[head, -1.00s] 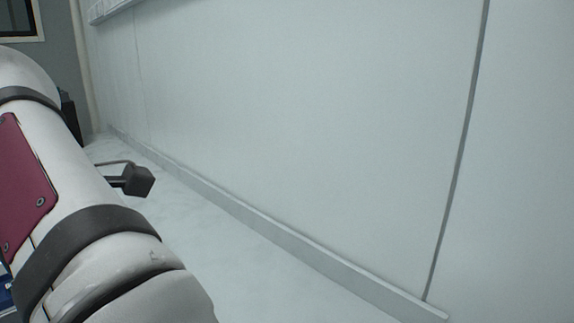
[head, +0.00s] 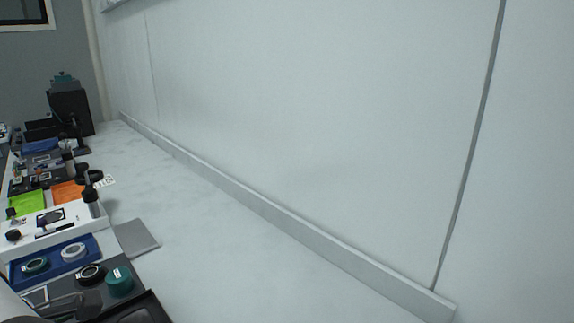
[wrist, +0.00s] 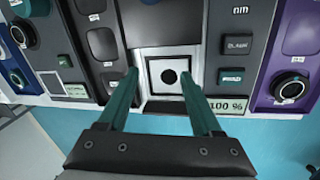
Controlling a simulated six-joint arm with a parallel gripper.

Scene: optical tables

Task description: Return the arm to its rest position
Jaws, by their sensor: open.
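My gripper (wrist: 160,98) shows in the wrist view with its two teal fingers spread apart and nothing between them. A small label reading "100 %" (wrist: 228,105) lies just right of the right finger. I cannot tell whether the fingers touch the panel.
In the head view, a bench along the left holds a blue tray (head: 55,262) with ring mounts, a teal cylinder (head: 119,282), a grey pad (head: 136,238), and green (head: 26,203) and orange mats (head: 68,192). A dark device (head: 70,110) stands behind. A bare white wall (head: 300,130) fills the right.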

